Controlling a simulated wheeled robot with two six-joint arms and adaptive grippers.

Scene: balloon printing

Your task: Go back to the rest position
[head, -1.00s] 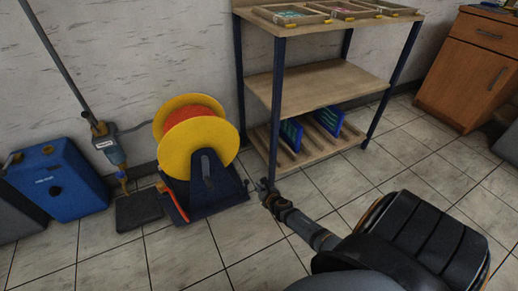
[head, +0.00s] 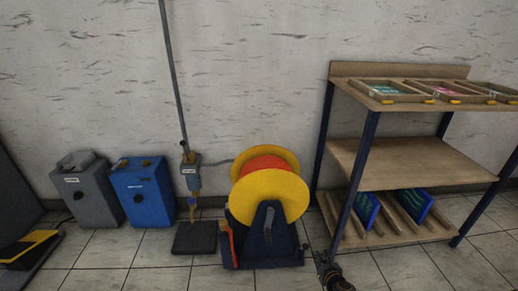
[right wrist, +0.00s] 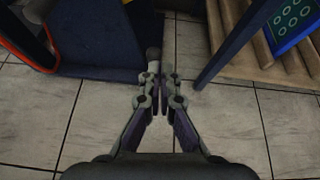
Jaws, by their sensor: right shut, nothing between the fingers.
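My right gripper (head: 324,262) shows at the bottom edge of the head view, low over the floor between the yellow and red reel (head: 270,195) and the shelf unit. In the right wrist view its fingers (right wrist: 161,78) are together with nothing between them. The dark blue reel stand (right wrist: 95,38) is just left of the fingertips in that view, and a shelf leg (right wrist: 238,42) is to their right. A small grey round part shows just beyond the fingertips. My left gripper is not in view.
The wooden shelf unit (head: 400,157) holds trays on top and blue panels (head: 412,204) on its lowest shelf. A blue box (head: 143,190), a grey box (head: 86,190) and a black base plate (head: 195,238) with a pole stand by the wall. Tiled floor (head: 130,270) is clear in front.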

